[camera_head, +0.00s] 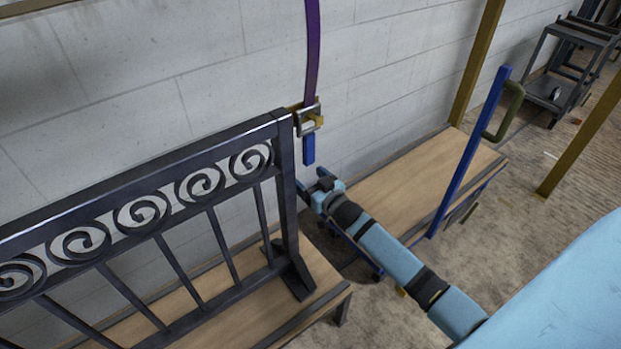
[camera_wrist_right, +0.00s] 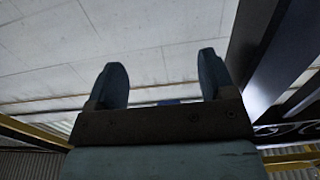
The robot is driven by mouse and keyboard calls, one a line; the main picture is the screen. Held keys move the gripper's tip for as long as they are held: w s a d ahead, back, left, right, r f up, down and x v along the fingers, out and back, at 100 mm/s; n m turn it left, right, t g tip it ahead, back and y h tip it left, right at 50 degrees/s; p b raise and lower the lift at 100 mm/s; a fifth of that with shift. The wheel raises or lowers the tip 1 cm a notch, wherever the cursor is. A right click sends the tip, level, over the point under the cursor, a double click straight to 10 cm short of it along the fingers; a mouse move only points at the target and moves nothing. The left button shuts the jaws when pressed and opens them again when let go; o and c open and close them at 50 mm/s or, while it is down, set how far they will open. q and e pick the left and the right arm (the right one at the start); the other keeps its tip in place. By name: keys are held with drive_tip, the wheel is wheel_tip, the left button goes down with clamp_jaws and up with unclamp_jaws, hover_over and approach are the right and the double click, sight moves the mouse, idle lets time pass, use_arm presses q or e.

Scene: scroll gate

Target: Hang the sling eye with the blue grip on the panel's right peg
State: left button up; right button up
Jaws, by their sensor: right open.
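The dark scroll panel (camera_head: 283,185) stands upright on a wooden platform at the left. A purple sling (camera_head: 313,50) hangs down beside its upper right corner. The sling's metal eye (camera_head: 301,128) is close to that corner, with the blue grip (camera_head: 308,150) hanging below it. A small yellowish piece shows at the eye; I cannot tell whether it is the right peg, or whether the eye is around a peg. My right gripper (camera_head: 316,187) is open below the blue grip. In the right wrist view, a small blue patch, possibly the grip, shows between the open fingers (camera_wrist_right: 163,84).
A second wooden platform (camera_head: 410,180) lies to the right along the pale wall, with a blue post (camera_head: 470,150) at its front. Yellow posts (camera_head: 477,60) stand at the right. A dark metal cart (camera_head: 565,70) is far back. Open floor lies at the right.

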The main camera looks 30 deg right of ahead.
drive_tip(key=shift+f, duration=0.35)
drive_tip(key=s+p, duration=0.5)
drive_tip(key=s, duration=0.6)
drive_tip(key=shift+d, duration=0.4)
drive_tip(key=shift+s, duration=0.1)
idle(1.4)
